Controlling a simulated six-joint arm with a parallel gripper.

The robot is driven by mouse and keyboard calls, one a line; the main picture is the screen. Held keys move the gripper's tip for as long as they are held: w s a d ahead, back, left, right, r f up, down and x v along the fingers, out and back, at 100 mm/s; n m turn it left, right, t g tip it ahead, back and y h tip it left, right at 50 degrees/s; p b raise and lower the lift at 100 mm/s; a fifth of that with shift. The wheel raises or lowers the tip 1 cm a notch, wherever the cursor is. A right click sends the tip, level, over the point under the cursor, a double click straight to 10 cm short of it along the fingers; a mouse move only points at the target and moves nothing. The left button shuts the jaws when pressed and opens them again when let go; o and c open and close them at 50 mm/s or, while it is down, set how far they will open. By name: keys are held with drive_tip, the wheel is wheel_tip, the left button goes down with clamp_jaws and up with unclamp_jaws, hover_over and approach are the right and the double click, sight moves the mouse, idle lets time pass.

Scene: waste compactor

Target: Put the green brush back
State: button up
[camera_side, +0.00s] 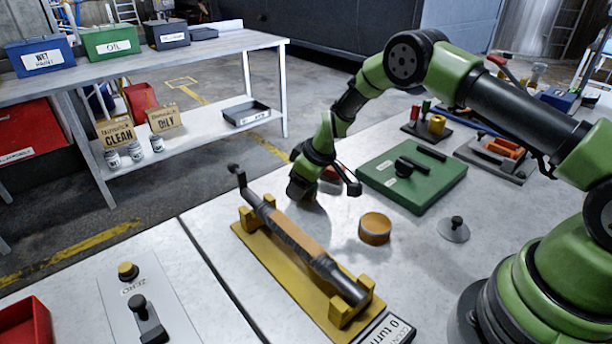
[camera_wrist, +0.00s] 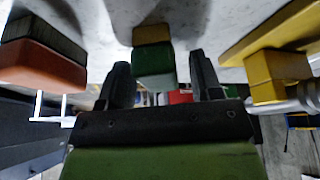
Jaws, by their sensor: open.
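The green brush (camera_wrist: 153,62), a green block with a tan end, shows in the wrist view between the two fingers of my gripper (camera_wrist: 160,65). The fingers are apart, with a gap on both sides of it; I see no contact. In the side view my gripper (camera_side: 312,188) is low over the table, behind the yellow cradle. The green brush cannot be made out there and seems hidden by the gripper. A second brush, orange-red with dark bristles (camera_wrist: 45,62), stands to the left in the wrist view.
The yellow cradle (camera_side: 255,255) holding a long grey-and-tan roller is close in front of my gripper; it is also at right in the wrist view (camera_wrist: 275,72). A tan round tin (camera_side: 375,229) and a green case (camera_side: 385,180) stand to the right.

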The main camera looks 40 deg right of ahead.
drive_tip(key=s+r+m, duration=0.1)
drive_tip(key=s+r, duration=0.3)
drive_tip(key=r, duration=0.5)
drive_tip(key=s+a+r+m+t, duration=0.1)
drive_tip(key=s+r, duration=0.4)
drive_tip(key=r, duration=0.3)
drive_tip(key=s+r+m, duration=0.1)
drive_tip(key=s+r, duration=0.3)
drive_tip(key=r, duration=0.5)
drive_tip(key=s+r+m+t, duration=0.1)
drive_tip(key=s+r+m, duration=0.1)
drive_tip(key=s, duration=0.7)
drive_tip(key=s+a+r+m+t, duration=0.1)
drive_tip(key=s+r+m, duration=0.1)
drive_tip(key=s, duration=0.7)
drive_tip(key=shift+a+r+m, duration=0.15)
drive_tip(key=shift+m, duration=0.55)
